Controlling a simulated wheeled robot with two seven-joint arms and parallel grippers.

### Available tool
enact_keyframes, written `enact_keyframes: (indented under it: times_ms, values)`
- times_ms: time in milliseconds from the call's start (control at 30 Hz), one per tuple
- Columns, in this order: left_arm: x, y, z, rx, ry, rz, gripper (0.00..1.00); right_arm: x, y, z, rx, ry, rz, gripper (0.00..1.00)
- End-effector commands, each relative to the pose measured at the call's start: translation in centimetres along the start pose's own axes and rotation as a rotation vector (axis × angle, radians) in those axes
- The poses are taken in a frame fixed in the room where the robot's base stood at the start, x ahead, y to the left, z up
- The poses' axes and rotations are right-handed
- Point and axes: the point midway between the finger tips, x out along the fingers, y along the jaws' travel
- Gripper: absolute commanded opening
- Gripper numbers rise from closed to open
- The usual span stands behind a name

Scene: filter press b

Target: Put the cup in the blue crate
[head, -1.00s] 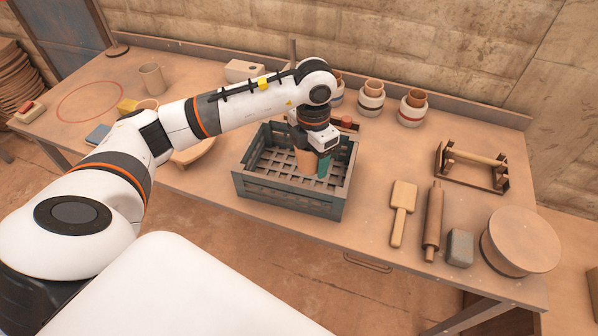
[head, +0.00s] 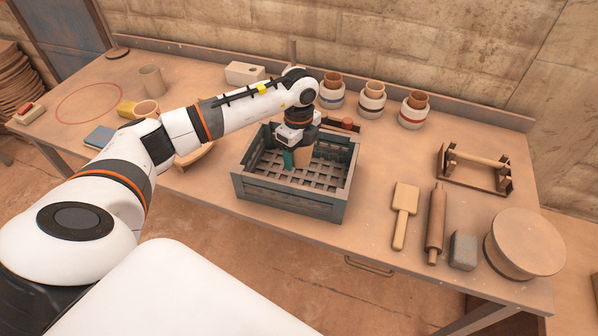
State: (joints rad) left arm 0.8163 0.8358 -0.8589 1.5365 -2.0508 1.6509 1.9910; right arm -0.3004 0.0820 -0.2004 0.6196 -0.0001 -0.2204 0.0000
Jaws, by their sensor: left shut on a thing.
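The blue crate (head: 288,198), a grey-blue slatted box with a grid floor, stands near the front edge of the table's middle. My left gripper (head: 296,158) points down into the crate from above and is shut on a tan cup (head: 304,155). The gripper and the crate's back wall partly surround the cup in the picture. A teal finger shows at the cup's left side. I cannot tell whether the cup touches the crate floor. My right gripper is not in view.
Other tan cups (head: 151,79) stand at the left, beside a yellow block (head: 127,108). Banded pots (head: 372,98) line the back. A paddle (head: 404,216), rolling pin (head: 435,224), grey block (head: 462,250) and round wheel (head: 524,242) lie at the right.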

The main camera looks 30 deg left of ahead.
Motion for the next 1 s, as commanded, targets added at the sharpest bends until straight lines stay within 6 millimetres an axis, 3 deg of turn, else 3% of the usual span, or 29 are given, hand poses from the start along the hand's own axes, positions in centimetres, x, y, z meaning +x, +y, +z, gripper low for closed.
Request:
enact_keyframes:
  times_ms: [100,533,933,967,1000]
  values:
    - [1.9,-0.1,0.0,0.002,0.0,-0.002,0.4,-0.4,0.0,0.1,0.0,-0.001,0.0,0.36]
    - [6.6,0.0,0.1,0.004,-0.001,-0.001,0.4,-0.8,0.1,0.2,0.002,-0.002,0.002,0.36]
    - [7.3,0.0,0.0,0.005,0.0,0.001,0.4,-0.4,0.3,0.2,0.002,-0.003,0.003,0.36]
    - [7.2,0.0,0.0,0.005,0.0,0.001,0.71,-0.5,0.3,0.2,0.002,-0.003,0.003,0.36]
    - [7.2,0.0,0.0,0.005,0.0,0.001,0.78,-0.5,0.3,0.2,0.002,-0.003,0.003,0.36]
